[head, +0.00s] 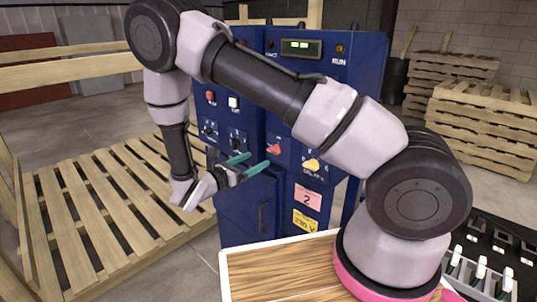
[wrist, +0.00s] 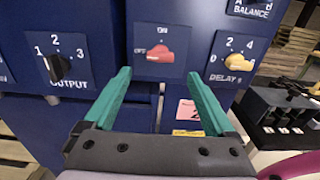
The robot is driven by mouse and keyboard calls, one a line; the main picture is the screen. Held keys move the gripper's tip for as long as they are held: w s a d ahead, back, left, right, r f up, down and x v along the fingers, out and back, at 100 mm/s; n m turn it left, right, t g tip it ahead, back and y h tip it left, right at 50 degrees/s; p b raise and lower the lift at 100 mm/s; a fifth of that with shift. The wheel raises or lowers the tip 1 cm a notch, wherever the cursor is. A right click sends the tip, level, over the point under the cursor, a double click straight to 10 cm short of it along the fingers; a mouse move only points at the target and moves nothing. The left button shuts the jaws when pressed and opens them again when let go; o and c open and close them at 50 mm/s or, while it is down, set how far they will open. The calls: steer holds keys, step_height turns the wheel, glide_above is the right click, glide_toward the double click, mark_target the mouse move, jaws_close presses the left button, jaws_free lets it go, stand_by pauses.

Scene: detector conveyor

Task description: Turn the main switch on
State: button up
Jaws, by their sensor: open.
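The blue control cabinet (head: 240,200) carries a red rotary knob (head: 273,149) on its front. In the wrist view the red knob (wrist: 159,53) sits on a plate with an ON mark above and an OFF mark at its left. The knob lies roughly sideways, across the plate. My gripper (head: 248,163) has two green fingers, spread apart and empty. In the wrist view the gripper (wrist: 158,75) points at the cabinet, with the red knob beyond and between the fingertips, apparently not touched.
A black OUTPUT knob (wrist: 57,67) is left of the red knob, and a yellow DELAY knob (wrist: 239,63) is to its right. Red and white buttons (head: 233,102) sit higher. A wooden pallet platform (head: 110,210) with rails lies left, and pallets (head: 485,125) are stacked right.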

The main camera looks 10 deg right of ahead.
mark_target(272, 152)
steer(key=x, duration=0.7)
steer(key=shift+w+d, duration=0.1)
steer(key=shift+d, duration=0.05)
steer(key=c, duration=1.4)
